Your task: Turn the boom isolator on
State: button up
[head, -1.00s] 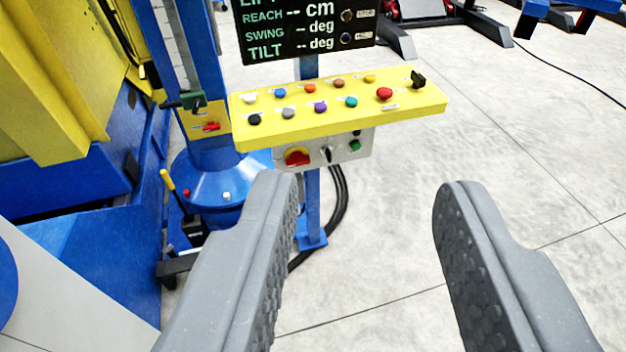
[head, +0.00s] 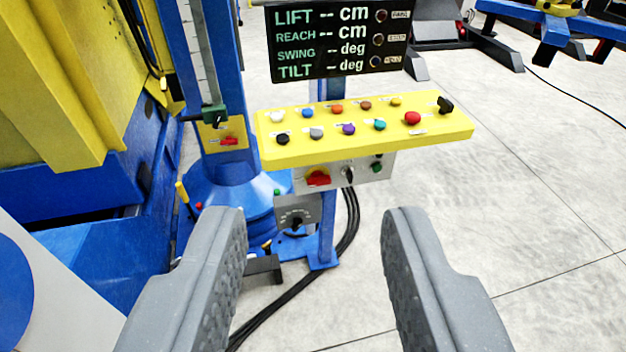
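A red rotary switch on a yellow plate (head: 318,178) sits on the grey box (head: 362,170) under the yellow button console. A second red handle (head: 229,141) lies sideways on a yellow plate on the blue column. I cannot read any label that tells which is the boom isolator. My gripper (head: 314,215) is open and empty, its two grey fingers wide apart in the lower picture. The fingers appear below the console and the grey box, apart from both switches.
The yellow console (head: 460,133) carries several coloured buttons and a black knob. Above it, a black display (head: 338,72) shows dashes for lift, reach, swing and tilt. A small grey dial box (head: 310,207) and black cables (head: 350,230) are below.

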aim_at(318, 178)
jog(key=u, duration=0.1)
jog(key=i, duration=0.4)
jog(key=z, duration=1.2)
jog(key=k, duration=1.15)
jog(key=u, duration=0.45)
jog(key=i, duration=1.25)
jog(key=z, duration=0.1)
